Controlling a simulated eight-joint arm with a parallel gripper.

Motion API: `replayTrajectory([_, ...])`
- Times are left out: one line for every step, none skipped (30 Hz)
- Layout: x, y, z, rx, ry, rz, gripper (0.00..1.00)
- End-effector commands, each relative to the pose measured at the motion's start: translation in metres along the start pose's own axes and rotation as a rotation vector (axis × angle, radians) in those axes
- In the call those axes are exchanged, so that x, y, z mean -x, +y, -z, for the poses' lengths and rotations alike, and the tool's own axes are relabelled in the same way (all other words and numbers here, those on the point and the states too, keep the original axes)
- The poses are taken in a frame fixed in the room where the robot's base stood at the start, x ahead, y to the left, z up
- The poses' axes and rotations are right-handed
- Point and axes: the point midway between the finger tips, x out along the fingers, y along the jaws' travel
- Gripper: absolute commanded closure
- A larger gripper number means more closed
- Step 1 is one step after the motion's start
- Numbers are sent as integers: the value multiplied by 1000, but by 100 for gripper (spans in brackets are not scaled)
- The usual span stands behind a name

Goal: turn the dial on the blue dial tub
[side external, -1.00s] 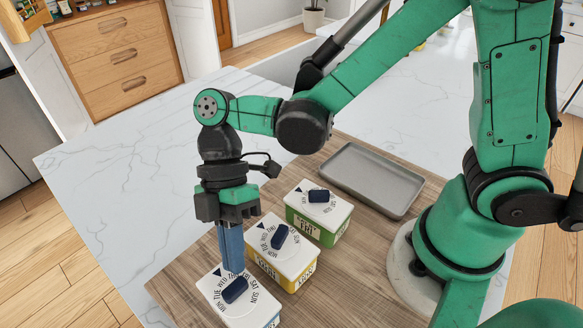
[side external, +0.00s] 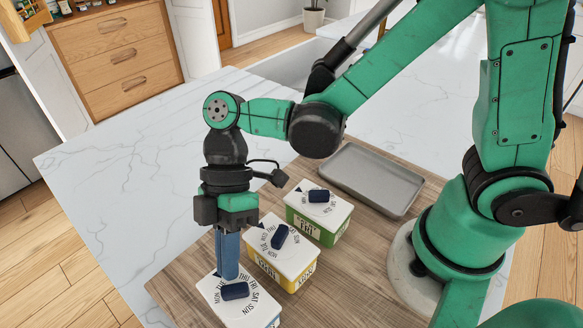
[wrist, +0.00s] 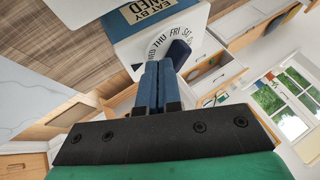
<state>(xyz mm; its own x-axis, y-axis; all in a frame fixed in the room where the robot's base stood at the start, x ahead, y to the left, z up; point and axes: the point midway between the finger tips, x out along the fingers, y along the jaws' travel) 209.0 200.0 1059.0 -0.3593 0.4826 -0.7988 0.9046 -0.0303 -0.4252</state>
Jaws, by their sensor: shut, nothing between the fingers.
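The blue dial tub (side external: 258,309) is the nearest tub in the side external view, with a white lid ringed by day names and a sliver of blue at its lower corner. Its dark blue dial knob (side external: 235,291) lies nearly level across the lid. My gripper (side external: 229,277) points down with its blue fingers shut and empty, their tips right by the far side of the knob. Contact is hard to tell. In the wrist view, the knob (wrist: 179,52) shows just beyond the fingers (wrist: 158,82), and the tub's label (wrist: 148,10) reads "EAT BY WED".
A yellow tub (side external: 297,258) and a green tub (side external: 333,211), each with a similar dial, stand in a row behind on the wooden board (side external: 185,275). A grey tray (side external: 372,180) lies behind them. The marble counter to the left is clear.

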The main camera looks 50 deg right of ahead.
Motion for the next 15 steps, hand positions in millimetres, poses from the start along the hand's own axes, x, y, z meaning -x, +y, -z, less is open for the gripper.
replayTrajectory([0, 1, 1, 0, 0, 0, 100])
replayTrajectory([0, 1, 1, 0, 0, 0, 100])
replayTrajectory([1, 3, 0, -1, 0, -1, 100])
replayTrajectory([3, 4, -1, -2, 1, -1, 100])
replayTrajectory([4, 6, -2, -3, 1, -2, 100])
replayTrajectory([7, 10, -4, -3, 1, -2, 100])
replayTrajectory([10, 13, -5, -4, 2, -3, 100])
replayTrajectory([13, 17, -8, -5, 2, -3, 100])
replayTrajectory([17, 22, -10, -5, 2, -2, 100])
replayTrajectory([21, 26, -13, -6, 3, -3, 100])
replayTrajectory([25, 31, -16, -5, 3, -3, 100])
replayTrajectory([33, 29, -17, -5, 3, -2, 100])
replayTrajectory([40, 27, -17, -4, 3, -2, 100])
replayTrajectory([46, 25, -18, -4, 3, -2, 100])
replayTrajectory([55, 23, -20, -4, 2, -1, 100])
